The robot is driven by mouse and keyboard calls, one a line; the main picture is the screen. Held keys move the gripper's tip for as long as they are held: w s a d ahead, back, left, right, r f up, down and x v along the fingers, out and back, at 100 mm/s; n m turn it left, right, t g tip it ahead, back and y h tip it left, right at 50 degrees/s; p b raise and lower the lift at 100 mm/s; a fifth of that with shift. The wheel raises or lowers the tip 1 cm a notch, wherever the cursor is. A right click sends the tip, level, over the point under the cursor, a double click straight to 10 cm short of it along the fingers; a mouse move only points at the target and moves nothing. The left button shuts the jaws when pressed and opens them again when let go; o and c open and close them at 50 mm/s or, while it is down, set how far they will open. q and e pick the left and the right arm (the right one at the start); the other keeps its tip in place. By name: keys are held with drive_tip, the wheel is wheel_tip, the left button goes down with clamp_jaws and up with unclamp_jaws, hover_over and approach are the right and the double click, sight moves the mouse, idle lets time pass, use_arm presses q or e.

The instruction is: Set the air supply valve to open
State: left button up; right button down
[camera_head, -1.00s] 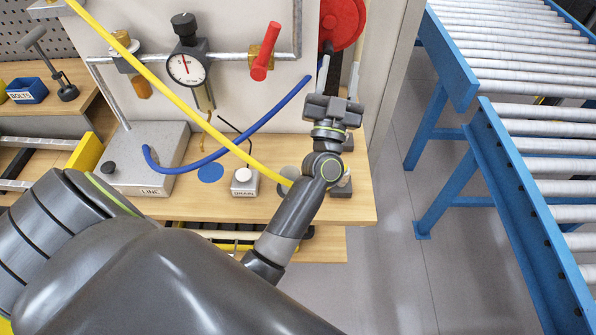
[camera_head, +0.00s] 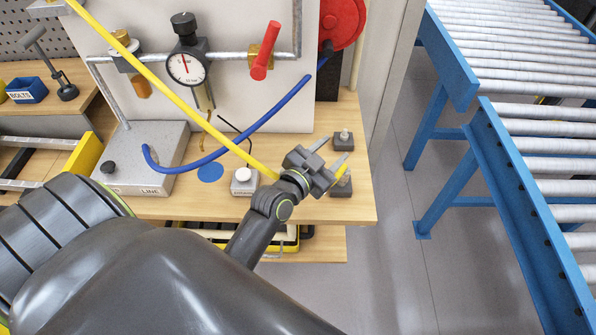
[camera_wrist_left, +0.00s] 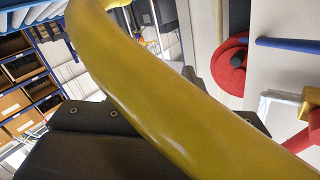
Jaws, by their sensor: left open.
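The air supply valve has a red lever (camera_head: 266,51) on a brass body, mounted on the grey pipe at the back panel. The lever stands steeply, tilted, across the horizontal pipe. In the left wrist view the red lever (camera_wrist_left: 303,143) shows partly at the right edge. My left gripper (camera_head: 333,152) is open over the right part of the bench, its fingers pointing right. It is below and right of the lever, well apart from it. A yellow hose (camera_head: 165,84) slants down to the gripper and fills much of the left wrist view (camera_wrist_left: 150,95); whether they touch is unclear.
A dial gauge (camera_head: 186,68) sits left of the valve. A blue hose (camera_head: 245,132) arcs in front of the panel towards a red reel (camera_head: 341,22). Small blocks, one the drain button (camera_head: 243,181), stand on the bench (camera_head: 190,207). Blue-framed roller conveyors (camera_head: 520,190) stand to the right.

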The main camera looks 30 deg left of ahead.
use_arm(q)
drive_tip(key=s+a+f+g, duration=0.1)
drive_tip(key=s+f+g, duration=0.1)
drive_tip(key=s+f, duration=0.1)
drive_tip(key=s+f+n+g, duration=0.1)
drive_tip(key=s+f+g, duration=0.1)
drive_tip(key=s+f, duration=0.1)
drive_tip(key=s+a+f+g, duration=0.1)
drive_tip(key=s+f+g, duration=0.1)
drive_tip(key=s+f, duration=0.1)
drive_tip(key=shift+s+a+f+y, duration=0.1)
drive_tip(key=shift+a+f+y, duration=0.1)
drive_tip(key=shift+f, duration=0.2)
drive_tip(key=shift+a+f+y, duration=0.15)
drive_tip(key=shift+f+y, duration=0.05)
drive_tip(key=shift+f, duration=0.15)
